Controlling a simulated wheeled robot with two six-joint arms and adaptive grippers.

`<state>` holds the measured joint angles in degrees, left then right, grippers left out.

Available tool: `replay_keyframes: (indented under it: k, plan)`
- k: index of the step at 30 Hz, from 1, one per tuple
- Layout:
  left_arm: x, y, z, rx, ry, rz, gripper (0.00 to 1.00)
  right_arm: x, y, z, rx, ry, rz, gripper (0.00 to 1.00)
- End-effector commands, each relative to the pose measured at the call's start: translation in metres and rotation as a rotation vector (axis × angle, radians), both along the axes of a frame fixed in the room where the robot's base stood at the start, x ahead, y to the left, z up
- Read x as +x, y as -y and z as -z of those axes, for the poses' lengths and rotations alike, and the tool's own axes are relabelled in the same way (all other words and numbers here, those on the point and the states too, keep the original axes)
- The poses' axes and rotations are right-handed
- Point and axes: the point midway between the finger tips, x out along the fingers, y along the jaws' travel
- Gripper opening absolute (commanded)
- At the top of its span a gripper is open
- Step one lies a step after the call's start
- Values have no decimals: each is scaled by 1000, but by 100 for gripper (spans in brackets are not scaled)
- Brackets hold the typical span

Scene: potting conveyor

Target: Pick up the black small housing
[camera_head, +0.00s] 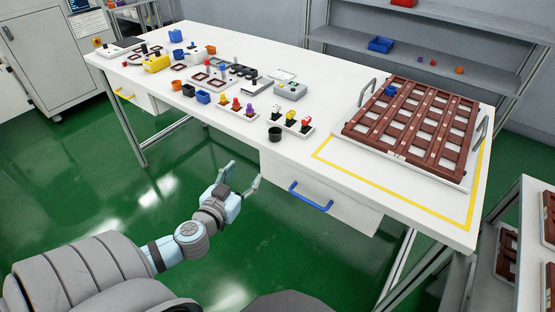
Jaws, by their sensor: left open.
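A small black housing (274,134), round and cup-like, stands upright on the white table (330,118) near its front edge. My left gripper (242,174) is open and empty. In the picture it is below and to the left of the black housing, in front of the table edge and apart from the housing. My right gripper is not in view.
Small coloured parts on a white strip (286,124) stand just behind the black housing. Blue (203,97) and orange (176,85) housings stand further left. A brown grid tray (410,124) lies to the right inside a yellow outline. A drawer with a blue handle (311,198) is below the table edge.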

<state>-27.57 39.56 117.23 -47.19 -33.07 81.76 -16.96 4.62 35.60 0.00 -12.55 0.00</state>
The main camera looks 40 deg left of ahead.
Motion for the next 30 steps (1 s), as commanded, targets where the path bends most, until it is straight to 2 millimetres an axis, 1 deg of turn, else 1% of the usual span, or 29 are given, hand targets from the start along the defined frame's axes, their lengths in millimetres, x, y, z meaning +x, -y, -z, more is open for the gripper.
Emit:
replay_keyframes:
  k: [1, 3, 5, 9, 12, 17, 21, 24, 26, 30]
  plan:
    - [5, 12, -14, -17, 67, 31, 56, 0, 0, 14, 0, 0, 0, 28]
    - [13, 19, -34, -39, 121, 51, 56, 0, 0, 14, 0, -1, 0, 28]
    - [25, 18, -41, -47, 136, 54, 56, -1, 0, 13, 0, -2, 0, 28]
    - [63, 9, -42, -49, 134, 51, 56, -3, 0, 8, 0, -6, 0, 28]
    - [84, 4, -41, -48, 131, 52, 56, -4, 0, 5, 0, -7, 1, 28]
    - [101, 0, -40, -47, 128, 54, 56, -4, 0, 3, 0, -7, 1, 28]
    - [125, -13, -44, -49, 130, 53, 56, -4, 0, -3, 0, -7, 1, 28]
    - [141, -16, -42, -50, 128, 52, 56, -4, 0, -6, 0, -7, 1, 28]
    - [145, -17, -41, -47, 128, 55, 56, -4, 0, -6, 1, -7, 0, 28]
    - [145, -17, -40, -47, 127, 56, 56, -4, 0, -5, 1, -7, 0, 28]
